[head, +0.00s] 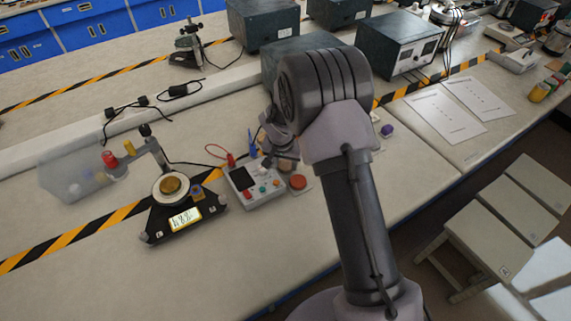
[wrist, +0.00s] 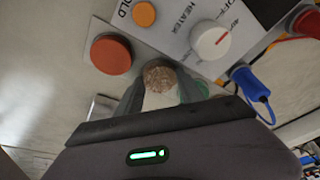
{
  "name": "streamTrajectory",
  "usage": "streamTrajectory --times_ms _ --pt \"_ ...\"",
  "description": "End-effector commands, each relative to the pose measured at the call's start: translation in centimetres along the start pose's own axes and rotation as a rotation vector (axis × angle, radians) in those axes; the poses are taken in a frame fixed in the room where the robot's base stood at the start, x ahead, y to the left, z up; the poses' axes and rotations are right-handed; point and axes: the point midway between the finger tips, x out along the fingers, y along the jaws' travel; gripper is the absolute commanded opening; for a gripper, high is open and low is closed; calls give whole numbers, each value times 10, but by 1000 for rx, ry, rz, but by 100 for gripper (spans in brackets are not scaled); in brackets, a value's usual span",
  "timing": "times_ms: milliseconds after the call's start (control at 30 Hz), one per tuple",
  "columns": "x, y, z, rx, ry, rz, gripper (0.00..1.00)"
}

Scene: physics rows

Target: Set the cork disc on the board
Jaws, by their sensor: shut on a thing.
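My gripper (wrist: 160,95) is shut on a small piece with a speckled brown, cork-like top (wrist: 159,77) and a pale lower part; I take it for the cork disc. The fingers press it from both sides. I cannot tell whether this panel is the board.
A round red button (head: 298,182) sits right of the panel; it also shows in the wrist view (wrist: 111,54). A black scale (head: 182,215) with a brass-coloured disc (head: 171,186) stands left. Red and blue plugs rise behind the panel. The front bench is clear.

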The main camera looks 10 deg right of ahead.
Motion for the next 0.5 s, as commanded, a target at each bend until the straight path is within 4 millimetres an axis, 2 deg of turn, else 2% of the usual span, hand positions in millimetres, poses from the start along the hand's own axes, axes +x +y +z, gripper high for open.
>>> streamTrajectory --times_ms 233,267,300,367,500 --pt "3 0 1 0 0 0 7" --pt "2 0 1 0 0 0 48" --pt "2 0 0 0 0 0 56" --pt "1 0 0 0 0 0 66" --pt "1 0 0 0 0 0 66"
